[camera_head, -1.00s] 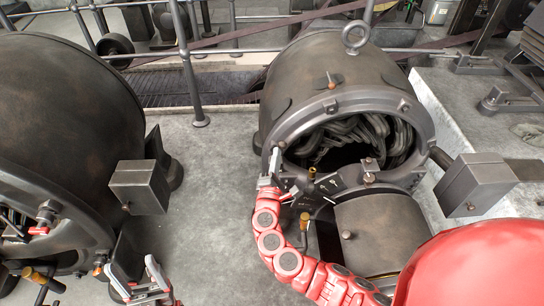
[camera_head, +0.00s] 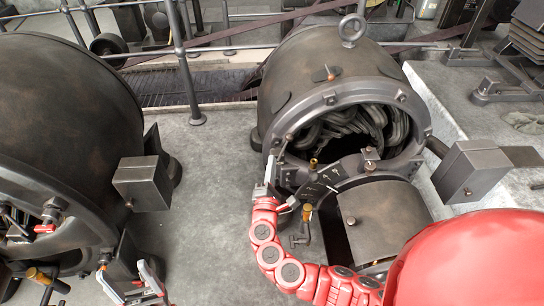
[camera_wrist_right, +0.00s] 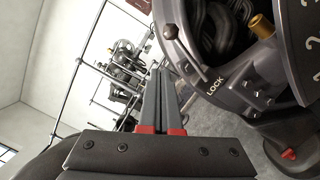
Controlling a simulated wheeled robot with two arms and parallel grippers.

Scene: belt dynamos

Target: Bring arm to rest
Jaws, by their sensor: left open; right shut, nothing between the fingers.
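My right arm (camera_head: 290,272) is red and segmented and reaches up from the lower right of the head view. Its gripper (camera_head: 273,168) is at the left edge of the round opening of the right dynamo (camera_head: 330,80). In the right wrist view the gripper's grey fingers (camera_wrist_right: 160,95) are together with nothing between them. I cannot tell whether the fingers touch the rim. My left gripper (camera_head: 137,280) is open and empty at the bottom left.
A second dark dynamo (camera_head: 60,110) fills the left side. A grey box (camera_head: 142,183) juts out beside it, and another grey box (camera_head: 473,170) is at the right. A metal railing (camera_head: 185,70) runs behind. Grey floor (camera_head: 210,200) is clear between the dynamos.

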